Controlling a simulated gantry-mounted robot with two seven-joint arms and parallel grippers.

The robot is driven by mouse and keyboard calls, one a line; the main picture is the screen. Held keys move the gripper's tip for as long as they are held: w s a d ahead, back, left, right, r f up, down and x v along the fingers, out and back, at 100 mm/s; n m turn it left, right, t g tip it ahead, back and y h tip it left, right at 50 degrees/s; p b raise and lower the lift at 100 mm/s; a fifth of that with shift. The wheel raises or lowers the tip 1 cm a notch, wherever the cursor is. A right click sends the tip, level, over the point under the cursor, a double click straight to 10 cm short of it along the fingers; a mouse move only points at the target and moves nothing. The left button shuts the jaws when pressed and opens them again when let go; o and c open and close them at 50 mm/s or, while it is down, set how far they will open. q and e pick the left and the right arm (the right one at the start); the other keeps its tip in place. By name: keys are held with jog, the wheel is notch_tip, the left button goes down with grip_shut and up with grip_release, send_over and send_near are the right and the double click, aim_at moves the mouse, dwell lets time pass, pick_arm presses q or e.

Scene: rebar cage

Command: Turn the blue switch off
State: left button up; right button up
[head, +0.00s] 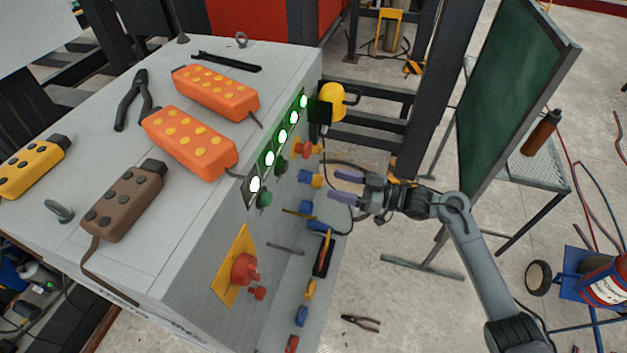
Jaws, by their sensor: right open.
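The grey control cabinet (215,262) has several blue fittings on its side face. One blue fitting (307,179) sticks out below the row of lit lamps, with a yellowish part beside it. Another blue fitting (306,206) sits below it, and a third (319,227) is lower still. I cannot tell for sure which is the blue switch, or its setting. My right gripper (340,185) reaches in from the right with its purple-grey fingers apart and empty. Its fingertips are just right of the upper blue fitting, seemingly without touching it. My left gripper is not in view.
Lit lamps (269,158) line the cabinet's upper edge. Green knobs (264,199) and a red emergency button (245,268) on a yellow plate are nearby. Orange pendants (190,140) lie on top. A yellow helmet (333,102) hangs behind. A green board (515,90) stands right.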

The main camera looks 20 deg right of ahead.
aim_at(306, 177)
jog(key=x, duration=0.7)
jog(key=shift+w+a+b, duration=0.15)
jog(key=shift+a+b, duration=0.05)
jog(key=shift+b, duration=0.2)
jog(key=shift+c, duration=1.3)
jog(key=c, duration=0.8)
